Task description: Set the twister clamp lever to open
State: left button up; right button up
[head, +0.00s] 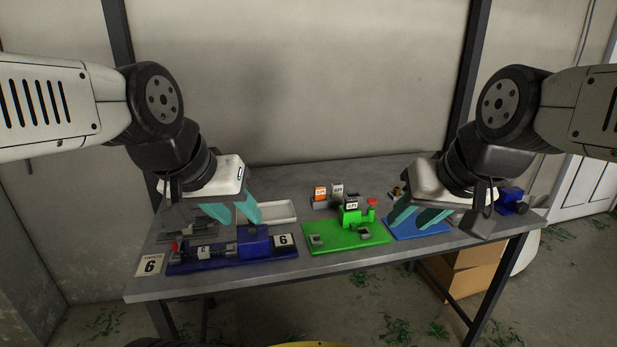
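A dark blue fixture (205,265) lies at the front left of the table, with a blue block (254,242), a grey shaft-like part and a small red part (175,246) at its left end. It looks like the twister, but I cannot make out its clamp lever or the lever's position. My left gripper (241,221) is above and behind this fixture, its teal fingers apart with nothing visible between them. My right gripper (406,226) is over a light blue plate (425,235) at the right, its fingers apart and seemingly empty.
A green fixture (345,235) with a red knob (372,202) stands mid-table. A white tray (278,212) lies behind the dark blue fixture. A card marked 6 (150,265) is at the front left corner.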

aim_at(175, 246)
jog(key=u, duration=1.25)
